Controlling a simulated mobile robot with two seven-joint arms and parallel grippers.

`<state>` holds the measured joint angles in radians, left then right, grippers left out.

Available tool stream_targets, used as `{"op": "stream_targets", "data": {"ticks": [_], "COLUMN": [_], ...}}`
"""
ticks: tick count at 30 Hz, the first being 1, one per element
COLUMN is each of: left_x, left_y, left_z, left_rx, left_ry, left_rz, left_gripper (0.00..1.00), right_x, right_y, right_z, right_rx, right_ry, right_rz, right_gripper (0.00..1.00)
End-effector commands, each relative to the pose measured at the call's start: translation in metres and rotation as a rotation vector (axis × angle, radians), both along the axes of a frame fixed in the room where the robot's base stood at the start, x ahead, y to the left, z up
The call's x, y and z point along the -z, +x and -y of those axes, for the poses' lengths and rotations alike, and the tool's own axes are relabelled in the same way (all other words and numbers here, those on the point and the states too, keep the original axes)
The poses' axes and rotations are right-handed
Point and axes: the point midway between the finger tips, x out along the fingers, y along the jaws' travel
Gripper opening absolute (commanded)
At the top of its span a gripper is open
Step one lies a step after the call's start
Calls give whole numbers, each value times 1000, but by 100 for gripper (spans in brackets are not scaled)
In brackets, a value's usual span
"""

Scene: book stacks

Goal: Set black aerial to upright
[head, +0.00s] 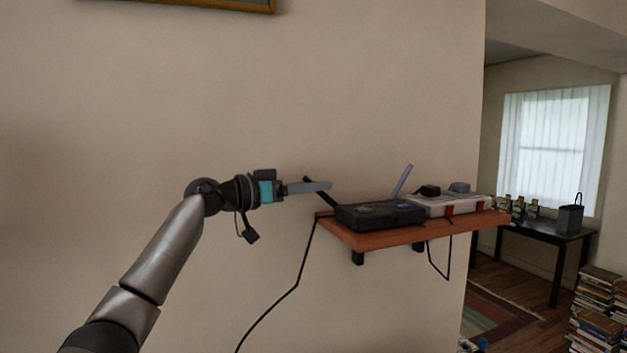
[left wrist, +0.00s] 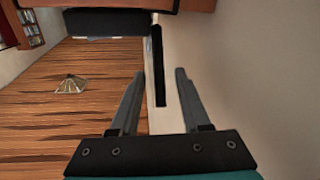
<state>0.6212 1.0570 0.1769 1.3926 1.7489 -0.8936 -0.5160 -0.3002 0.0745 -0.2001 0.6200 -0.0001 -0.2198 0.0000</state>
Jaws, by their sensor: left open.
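The black aerial (head: 320,192) leans out to the left from the left end of the black router (head: 380,214). In the left wrist view the aerial (left wrist: 158,65) is a dark bar reaching down from the router (left wrist: 105,22), its free end in the gap between my fingers. My left gripper (head: 328,186) is open beside the aerial and overlaps it in the head view. In the left wrist view its two fingers (left wrist: 158,85) stand apart on either side of the aerial's end. I see no clear contact. My right gripper is not in view.
The router stands on a wooden wall shelf (head: 365,239). A grey aerial (head: 402,181) rises behind it, and a white box (head: 430,209) stands to its right. A black cable (head: 297,287) hangs at the left. The wall is close behind; the space left of the shelf is free.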

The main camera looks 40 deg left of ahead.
Motion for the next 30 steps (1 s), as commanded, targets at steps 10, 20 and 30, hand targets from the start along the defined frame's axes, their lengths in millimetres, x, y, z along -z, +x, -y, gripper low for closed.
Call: {"op": "stream_targets", "data": {"ticks": [10, 20, 30], "left_x": [0, 0, 0], "left_y": [3, 3, 3], "left_z": [2, 1, 1], "left_rx": [0, 0, 0], "left_ry": [1, 1, 1], "left_rz": [-1, -1, -1], "left_gripper": [46, 12, 0], "right_x": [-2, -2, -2], "right_y": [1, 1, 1], "right_z": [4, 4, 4], "right_rx": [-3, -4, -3], "right_ry": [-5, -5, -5], "right_rz": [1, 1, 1], "right_gripper": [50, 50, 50]}}
